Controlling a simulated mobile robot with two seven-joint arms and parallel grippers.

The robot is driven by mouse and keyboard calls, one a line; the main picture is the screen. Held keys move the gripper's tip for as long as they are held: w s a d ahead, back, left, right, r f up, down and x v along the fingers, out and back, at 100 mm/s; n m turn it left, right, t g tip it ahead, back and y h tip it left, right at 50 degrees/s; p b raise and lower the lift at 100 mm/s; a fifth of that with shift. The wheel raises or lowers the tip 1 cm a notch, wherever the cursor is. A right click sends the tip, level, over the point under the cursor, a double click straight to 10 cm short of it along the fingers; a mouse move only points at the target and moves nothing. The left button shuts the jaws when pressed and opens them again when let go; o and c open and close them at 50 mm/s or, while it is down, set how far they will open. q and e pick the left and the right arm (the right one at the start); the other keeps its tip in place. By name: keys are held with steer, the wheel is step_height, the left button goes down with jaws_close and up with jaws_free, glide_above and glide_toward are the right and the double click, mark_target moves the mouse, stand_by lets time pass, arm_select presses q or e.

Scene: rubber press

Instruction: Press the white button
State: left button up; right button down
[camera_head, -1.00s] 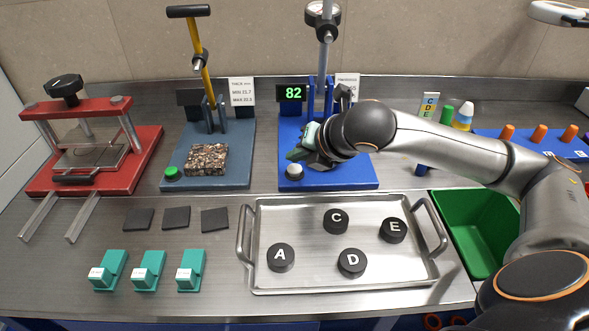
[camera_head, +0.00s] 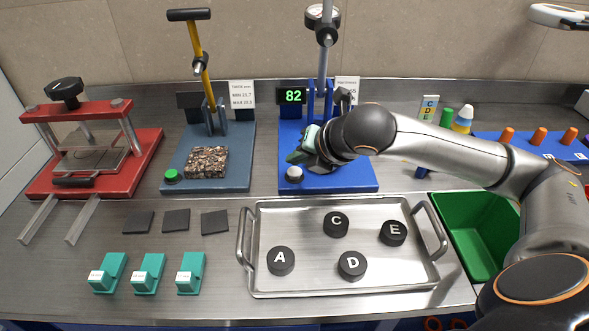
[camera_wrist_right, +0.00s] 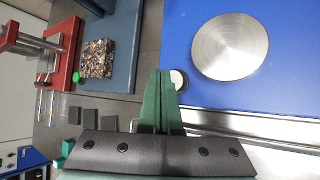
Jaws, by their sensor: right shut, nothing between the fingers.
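The white button (camera_head: 294,174) sits at the front left corner of the blue press base (camera_head: 350,184). My right gripper (camera_head: 296,158) is just behind and above it, with its green fingers shut and empty. In the right wrist view the white button (camera_wrist_right: 178,79) shows right beside the closed fingertips (camera_wrist_right: 160,74), partly covered by them. I cannot tell whether the fingertips touch it. The press shows a green "82" on its display (camera_head: 292,95). My left gripper is not in view.
A metal tray (camera_head: 262,210) with several black lettered pucks lies in front. A second press with a green button (camera_head: 172,175) stands to the left, with a red press (camera_head: 130,178) beyond it. A green bin (camera_head: 475,208) is at the right.

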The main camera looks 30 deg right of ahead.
mark_target(297, 174)
stand_by(0.8)
steer(key=shift+f+b, duration=0.45)
steer(key=shift+b, duration=0.5)
steer(key=shift+f+b, duration=0.85)
steer(key=shift+b, duration=0.2)
stand_by(0.6)
steer(key=shift+r, duration=0.1)
stand_by(0.3)
steer(key=shift+r+p, duration=0.65)
steer(key=shift+r, duration=0.5)
steer(key=shift+r+p, duration=1.5)
steer(key=shift+r, duration=1.05)
